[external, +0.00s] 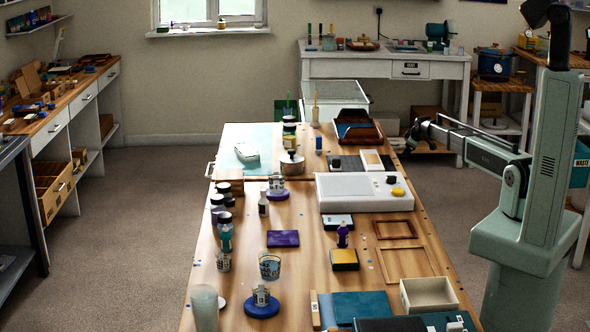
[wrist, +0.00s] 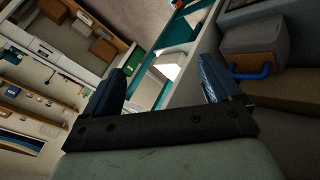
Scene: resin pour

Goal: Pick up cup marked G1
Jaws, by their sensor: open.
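Several small cups with printed labels stand on the wooden table. One cup (external: 261,296) sits on a blue round base near the front. Another cup (external: 277,184) sits on a purple round base further back. A third cup (external: 223,261) stands directly on the table at the left, and a wider patterned cup (external: 269,266) stands near the middle. The labels are too small to read, so I cannot tell which is G1. In the wrist view, my gripper (wrist: 160,82) is open and empty, with blue fingers apart.
The table (external: 300,215) also holds a white flat device (external: 350,190), dark-lidded jars (external: 225,233), a small bottle (external: 342,235), a tall translucent container (external: 205,308), an open box (external: 429,295) and wooden frames (external: 405,262).

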